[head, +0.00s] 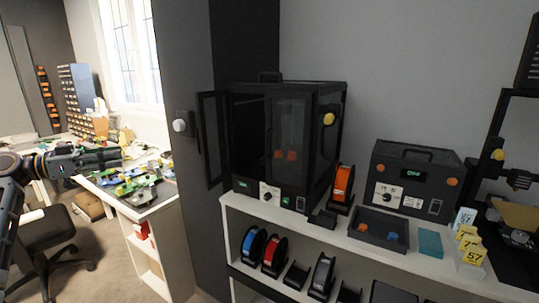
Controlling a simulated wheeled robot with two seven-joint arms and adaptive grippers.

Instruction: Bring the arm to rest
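My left arm (12,190) comes in at the left edge, bent, with its upper part reaching right. My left gripper (112,157) is dark and points right, in the air in front of the cluttered white table. Its fingers are small and dark against the clutter, so I cannot tell whether they are open or shut. I see nothing clearly held in it. My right arm and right gripper are not in view.
A black cabinet (330,150) with its left door (212,140) swung open stands on a white shelf (345,240). A control box (415,180) and tray (378,228) stand right of it. An office chair (45,235) is below my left arm. Floor (110,270) shows beside it.

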